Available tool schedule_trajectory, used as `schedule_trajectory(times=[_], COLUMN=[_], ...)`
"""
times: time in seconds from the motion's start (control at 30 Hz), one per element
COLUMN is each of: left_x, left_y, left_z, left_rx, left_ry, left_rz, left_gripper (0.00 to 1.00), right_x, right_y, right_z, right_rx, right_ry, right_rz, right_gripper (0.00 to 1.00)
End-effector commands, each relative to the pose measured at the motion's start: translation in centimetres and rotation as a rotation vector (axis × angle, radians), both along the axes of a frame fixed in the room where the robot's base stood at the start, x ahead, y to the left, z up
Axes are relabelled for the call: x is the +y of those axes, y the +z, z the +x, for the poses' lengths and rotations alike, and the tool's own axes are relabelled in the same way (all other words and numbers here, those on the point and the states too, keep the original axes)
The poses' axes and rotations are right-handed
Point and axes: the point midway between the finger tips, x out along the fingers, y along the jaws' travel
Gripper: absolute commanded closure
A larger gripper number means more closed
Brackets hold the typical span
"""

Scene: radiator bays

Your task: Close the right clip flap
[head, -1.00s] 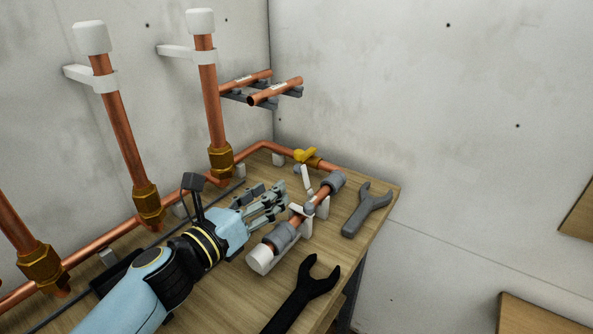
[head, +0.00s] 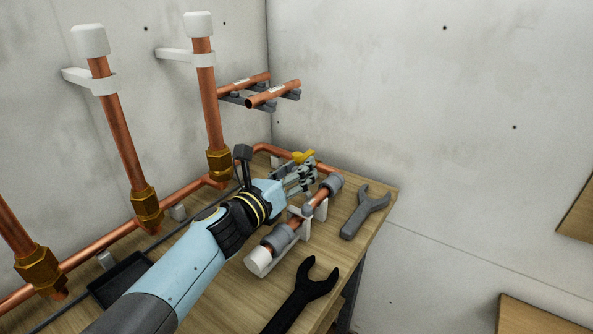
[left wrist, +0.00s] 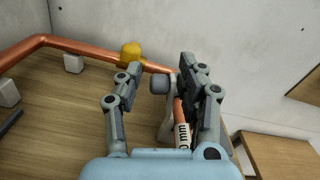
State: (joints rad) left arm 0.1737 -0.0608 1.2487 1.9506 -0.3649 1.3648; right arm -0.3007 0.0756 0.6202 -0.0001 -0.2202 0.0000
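A short copper pipe (head: 320,198) with grey collars lies in white clips on the bench; a labelled part of it shows in the left wrist view (left wrist: 183,115). The right clip flap was seen raised with a grey tip earlier; in the head view now my left gripper (head: 305,172) hides it. In the left wrist view a grey tip (left wrist: 160,84) shows between the open fingers of my left gripper (left wrist: 158,78), with a white part (left wrist: 167,120) below, apparently the flap. I cannot tell whether a finger touches it. My right gripper is out of view.
A grey wrench (head: 365,212) lies right of the pipe and a black wrench (head: 300,297) in front. A yellow valve handle (head: 302,156) sits close behind my left gripper on the wall pipe. Upright copper pipes (head: 210,100) stand at the left wall.

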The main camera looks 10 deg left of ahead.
Motion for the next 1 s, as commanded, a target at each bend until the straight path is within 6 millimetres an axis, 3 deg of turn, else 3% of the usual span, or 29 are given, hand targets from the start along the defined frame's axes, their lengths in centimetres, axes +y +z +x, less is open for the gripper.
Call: schedule_trajectory(times=[0.03,0.27,0.67,1.0], left_x=[0.0,0.0,0.0,-0.8], left_y=[0.0,0.0,0.0,0.2], left_z=[0.0,0.0,-0.1,-0.4], left_rx=[0.0,0.0,-0.012,-0.085], left_ry=[0.0,0.001,0.004,0.005], left_rz=[0.0,0.0,0.038,0.241], left_gripper=[0.7,1.0,1.0,1.0], right_x=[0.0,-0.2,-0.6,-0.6], right_y=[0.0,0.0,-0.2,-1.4], right_z=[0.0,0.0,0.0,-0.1], right_rx=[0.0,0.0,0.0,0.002], right_ry=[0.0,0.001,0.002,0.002], right_rz=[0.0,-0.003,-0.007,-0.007], right_gripper=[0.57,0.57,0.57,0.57])
